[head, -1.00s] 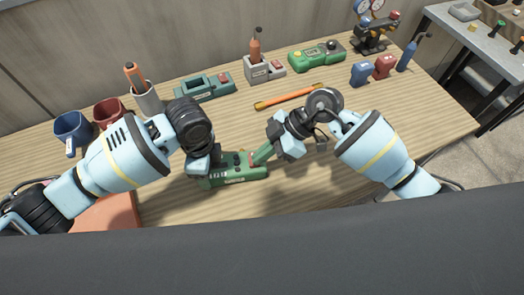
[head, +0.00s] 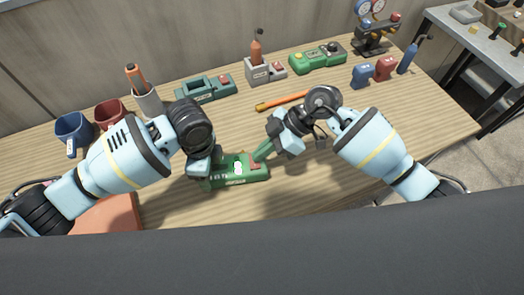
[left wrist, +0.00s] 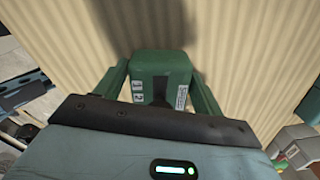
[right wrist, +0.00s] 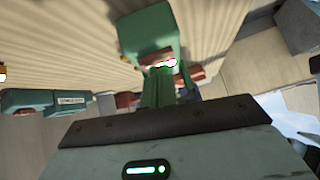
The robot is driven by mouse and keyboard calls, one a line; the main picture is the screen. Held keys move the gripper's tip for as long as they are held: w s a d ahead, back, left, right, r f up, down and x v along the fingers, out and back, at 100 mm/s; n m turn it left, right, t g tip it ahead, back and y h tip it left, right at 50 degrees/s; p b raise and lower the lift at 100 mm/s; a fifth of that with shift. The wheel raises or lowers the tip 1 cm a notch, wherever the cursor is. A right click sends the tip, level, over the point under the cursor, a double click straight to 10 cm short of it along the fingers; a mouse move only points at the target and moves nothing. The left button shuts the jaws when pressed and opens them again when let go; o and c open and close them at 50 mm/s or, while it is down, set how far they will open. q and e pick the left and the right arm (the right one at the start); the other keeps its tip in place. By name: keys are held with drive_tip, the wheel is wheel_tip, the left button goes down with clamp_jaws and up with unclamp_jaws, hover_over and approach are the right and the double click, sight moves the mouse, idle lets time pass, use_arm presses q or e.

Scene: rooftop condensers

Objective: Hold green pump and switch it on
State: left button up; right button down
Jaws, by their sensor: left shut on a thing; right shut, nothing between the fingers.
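The green pump (head: 242,178) lies on the wooden bench in the head view. A bright white-green light glows on its top, and a red part shows near its right end. My left gripper (head: 205,176) is shut on the pump's left end; in the left wrist view its fingers flank the pump's green end (left wrist: 160,75). My right gripper (head: 258,157) is shut and empty, its fingertips at the pump's top by the red part. In the right wrist view the closed fingers (right wrist: 158,85) overlap the pump (right wrist: 145,32), so contact is hard to tell.
Behind stand a grey-green device (head: 205,89), a holder with an orange bottle (head: 262,70), and another green device (head: 318,57). An orange pencil-like stick (head: 283,100) lies behind my right gripper. Blue (head: 72,130) and red (head: 108,112) mugs stand left. Bench is clear at front right.

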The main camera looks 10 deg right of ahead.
drive_tip(key=shift+r, duration=0.15)
drive_tip(key=shift+r, duration=0.3)
drive_tip(key=r, duration=0.2)
drive_tip(key=d+r, duration=0.1)
drive_tip(key=r, duration=0.1)
drive_tip(key=shift+s, duration=0.2)
drive_tip(key=s+v, duration=0.1)
drive_tip(key=v, duration=0.7)
drive_tip(key=shift+s+d+r, duration=0.25)
drive_tip(key=shift+d, duration=0.05)
use_arm(q)
drive_tip(key=o, duration=1.6)
drive_tip(key=shift+r, duration=0.1)
use_arm(e)
drive_tip(key=shift+r, duration=0.1)
